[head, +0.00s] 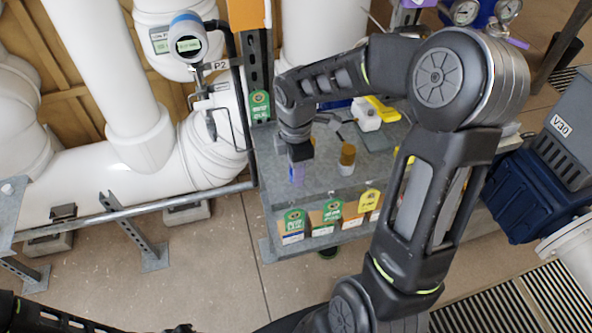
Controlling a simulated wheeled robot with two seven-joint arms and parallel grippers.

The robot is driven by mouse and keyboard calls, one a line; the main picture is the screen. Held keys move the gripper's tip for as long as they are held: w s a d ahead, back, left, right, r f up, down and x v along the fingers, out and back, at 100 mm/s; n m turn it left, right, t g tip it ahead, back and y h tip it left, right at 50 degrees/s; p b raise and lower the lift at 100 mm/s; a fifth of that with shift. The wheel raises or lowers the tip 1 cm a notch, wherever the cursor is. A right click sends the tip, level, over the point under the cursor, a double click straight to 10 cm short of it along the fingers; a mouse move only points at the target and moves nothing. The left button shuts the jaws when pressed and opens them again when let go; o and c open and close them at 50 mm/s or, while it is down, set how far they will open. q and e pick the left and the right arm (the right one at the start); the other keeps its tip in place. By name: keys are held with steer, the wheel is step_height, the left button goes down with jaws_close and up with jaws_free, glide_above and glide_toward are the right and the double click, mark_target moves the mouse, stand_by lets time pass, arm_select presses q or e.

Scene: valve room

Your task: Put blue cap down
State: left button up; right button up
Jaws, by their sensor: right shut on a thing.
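My right gripper (298,165) reaches down over the grey metal bench (275,160) near its left side. It is shut on a small blue-violet thing (297,175), which I take to be the blue cap. The gripper hides most of it, and I cannot tell whether it touches the bench top. A small bottle with an orange-brown top (347,159) stands upright to the right of the gripper, apart from it. Dark parts of my left arm show along the bottom left edge; its fingers cannot be made out.
Green and yellow tags (333,210) line the bench's front. A white container (366,114), a yellow-handled tool (383,108) and a grey flat piece (375,136) lie farther back. White pipes (105,75) and a gauge (188,38) stand left. Bare bench top lies around the bottle.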

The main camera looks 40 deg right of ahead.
steer(key=shift+f, duration=0.4)
steer(key=shift+f, duration=0.1)
steer(key=o, duration=1.1)
step_height(320, 180, up, 12)
steer(key=shift+r, duration=0.15)
